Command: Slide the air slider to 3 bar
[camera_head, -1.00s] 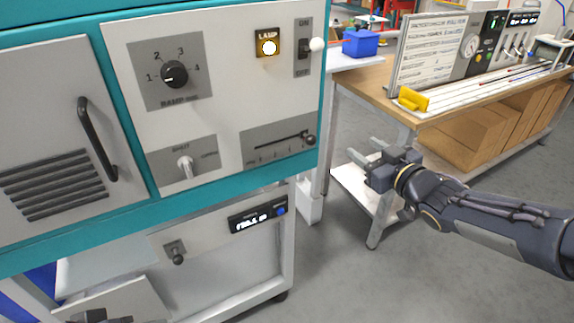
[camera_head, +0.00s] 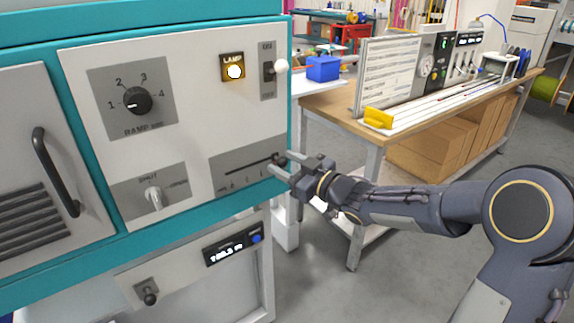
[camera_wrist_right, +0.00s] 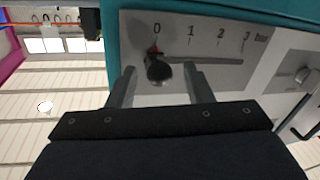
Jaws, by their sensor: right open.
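The air slider's dark round knob (camera_wrist_right: 158,70) sits at the 0 end of its slot, with a red pointer at the 0 mark. The scale (camera_wrist_right: 205,38) reads 0, 1, 2, 3 bar along the slot in the right wrist view. In the head view the slider plate (camera_head: 233,173) is at the lower right of the white panel, with its knob at the right end. My right gripper (camera_head: 280,162) is open, and its fingers (camera_wrist_right: 156,85) lie on either side of the knob. Contact with the knob cannot be told. My left gripper is not in view.
The panel also carries a ramp dial (camera_head: 138,101), a shut knob (camera_head: 154,197), a lit lamp (camera_head: 234,71) and a white-tipped switch (camera_head: 280,66). A small display (camera_head: 233,247) is below. A wooden workbench (camera_head: 335,107) stands behind my right arm.

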